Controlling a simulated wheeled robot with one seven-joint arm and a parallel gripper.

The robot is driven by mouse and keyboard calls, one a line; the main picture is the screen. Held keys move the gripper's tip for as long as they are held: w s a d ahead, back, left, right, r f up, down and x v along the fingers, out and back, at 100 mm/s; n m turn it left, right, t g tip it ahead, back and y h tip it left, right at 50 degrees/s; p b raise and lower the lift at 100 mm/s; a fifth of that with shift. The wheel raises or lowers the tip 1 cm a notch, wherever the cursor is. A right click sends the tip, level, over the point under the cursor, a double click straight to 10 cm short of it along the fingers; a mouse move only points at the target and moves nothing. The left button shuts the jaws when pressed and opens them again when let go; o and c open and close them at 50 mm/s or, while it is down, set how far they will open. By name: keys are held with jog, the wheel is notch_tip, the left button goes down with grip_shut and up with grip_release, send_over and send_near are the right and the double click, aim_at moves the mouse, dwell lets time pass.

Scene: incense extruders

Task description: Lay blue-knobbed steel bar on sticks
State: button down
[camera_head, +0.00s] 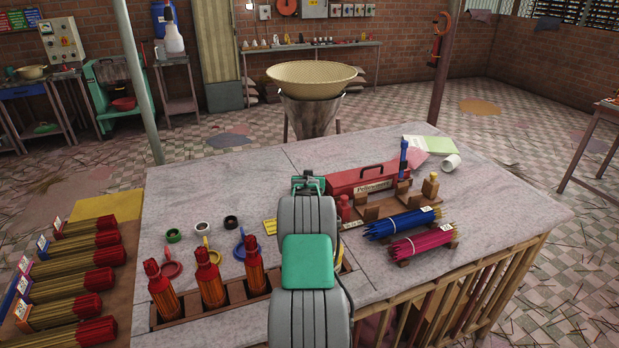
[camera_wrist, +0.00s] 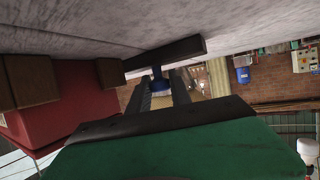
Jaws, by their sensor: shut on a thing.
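My gripper (camera_wrist: 162,95) is shut on a blue knob (camera_wrist: 160,82) in the wrist view. A dark steel bar (camera_wrist: 165,57) runs crosswise beyond the knob, close to the grey tabletop; I cannot tell whether they touch. A bundle of blue sticks (camera_head: 402,223) and a bundle of magenta sticks (camera_head: 423,241) lie on supports at the right of the table, to the right of my arm. Several red-ended stick bundles (camera_head: 75,275) lie on the mat at far left.
A red toolbox (camera_head: 365,181) and a wooden rack (camera_head: 372,209) stand right of my arm, with an upright blue-topped item (camera_head: 404,158) by the rack. Three red bottles (camera_head: 209,277) stand in a front tray. The table's back left (camera_head: 220,185) is clear.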

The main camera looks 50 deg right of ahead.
jog(key=shift+d+r+b, duration=0.1)
jog(key=shift+r+b, duration=0.05)
jog(key=shift+b, duration=0.2)
jog(key=c, duration=1.2)
grip_release()
jog(key=shift+s, duration=0.1)
